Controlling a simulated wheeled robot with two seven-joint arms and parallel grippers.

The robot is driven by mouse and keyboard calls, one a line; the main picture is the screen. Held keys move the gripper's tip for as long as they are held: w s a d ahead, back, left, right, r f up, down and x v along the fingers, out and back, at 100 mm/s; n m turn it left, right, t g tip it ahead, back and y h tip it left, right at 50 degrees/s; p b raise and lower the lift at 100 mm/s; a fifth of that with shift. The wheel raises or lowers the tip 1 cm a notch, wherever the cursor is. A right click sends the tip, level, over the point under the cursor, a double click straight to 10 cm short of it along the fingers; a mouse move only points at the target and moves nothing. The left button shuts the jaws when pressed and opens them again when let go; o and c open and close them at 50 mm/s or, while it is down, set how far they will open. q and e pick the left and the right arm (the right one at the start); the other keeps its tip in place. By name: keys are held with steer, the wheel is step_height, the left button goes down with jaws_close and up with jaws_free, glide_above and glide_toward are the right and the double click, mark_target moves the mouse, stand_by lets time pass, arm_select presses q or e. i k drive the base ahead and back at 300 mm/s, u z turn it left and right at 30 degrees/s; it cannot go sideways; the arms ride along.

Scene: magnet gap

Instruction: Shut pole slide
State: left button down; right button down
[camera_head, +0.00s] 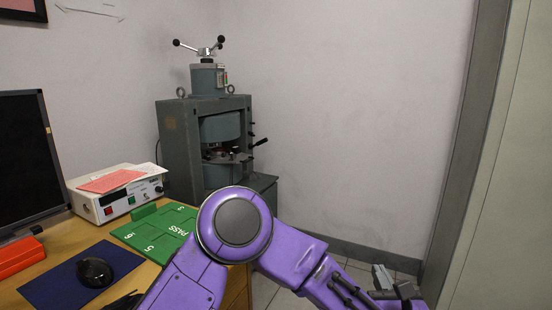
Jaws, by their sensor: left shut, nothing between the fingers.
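The grey-green magnet (177,140) stands in the back corner on a cabinet. Its front opening shows a rounded upper pole (220,127) above a gap with small metal parts. A black-knobbed lever (260,143) sticks out from its right side. I cannot tell which part is the pole slide or how far open it is. My left gripper (382,277) is at the lower right, shut and empty, well apart from the magnet and in front of it to the right. My purple left arm hides part of the desk and cabinet. My right gripper is not in view.
A wooden desk (68,236) at the left bears a monitor (28,160), a white instrument (118,192), a green board (160,232), a mouse (95,271) on a blue mat (55,288) and a red box (20,257). Bare floor and wall lie right of the magnet.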

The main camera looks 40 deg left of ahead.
mark_target(237, 158)
steer(key=z, duration=0.45)
steer(key=i, duration=1.75)
steer(key=u, duration=1.85)
steer(key=i, duration=1.75)
steer(key=u, duration=0.7)
